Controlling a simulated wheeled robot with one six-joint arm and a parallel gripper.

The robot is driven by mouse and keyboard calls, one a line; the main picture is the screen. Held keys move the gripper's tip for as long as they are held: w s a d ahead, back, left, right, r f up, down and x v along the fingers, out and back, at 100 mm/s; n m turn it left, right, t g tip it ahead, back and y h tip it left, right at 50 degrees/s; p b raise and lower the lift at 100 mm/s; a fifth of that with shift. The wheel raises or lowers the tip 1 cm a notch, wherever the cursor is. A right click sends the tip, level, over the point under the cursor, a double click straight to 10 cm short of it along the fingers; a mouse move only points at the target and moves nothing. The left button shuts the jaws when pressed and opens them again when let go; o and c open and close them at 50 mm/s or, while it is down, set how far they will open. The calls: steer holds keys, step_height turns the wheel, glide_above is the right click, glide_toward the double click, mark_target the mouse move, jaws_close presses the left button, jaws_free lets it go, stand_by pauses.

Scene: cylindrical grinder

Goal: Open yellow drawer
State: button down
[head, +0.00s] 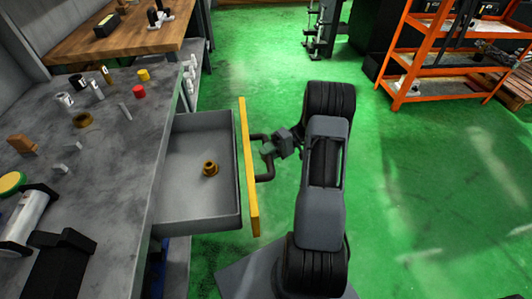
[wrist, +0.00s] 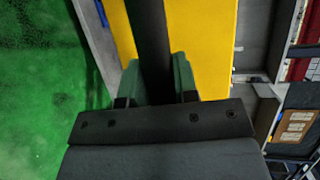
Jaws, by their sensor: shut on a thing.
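The yellow drawer front (head: 248,190) stands out from the grey workbench, with its grey drawer box (head: 190,205) showing behind it. The drawer is pulled well open. A brass-coloured bushing (head: 210,168) lies inside. My gripper (head: 268,150) is at the dark handle (head: 266,174) on the drawer's outer face, shut on it. In the wrist view, the green-grey fingers (wrist: 158,82) sit on both sides of the dark handle bar (wrist: 150,40), with the yellow front (wrist: 205,50) behind. The exact finger contact is partly hidden.
The grey bench top (head: 110,150) at left holds small parts, including a red cap (head: 138,91) and a yellow cap (head: 144,74). An orange rack (head: 440,75) stands at the back right. The green floor (head: 420,190) right of my arm is clear.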

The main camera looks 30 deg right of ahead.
steer(key=c, duration=0.9)
jaws_free()
steer(key=shift+d, duration=0.1)
steer(key=d+p, duration=0.1)
steer(key=d, duration=0.3)
steer(key=d+r+p, duration=0.1)
steer(key=d, duration=0.4)
steer(key=d+r+p, duration=0.1)
steer(key=d, duration=0.3)
steer(key=shift+w+d+r, duration=0.2)
steer(key=shift+w+d, duration=0.05)
steer(key=shift+w, duration=0.15)
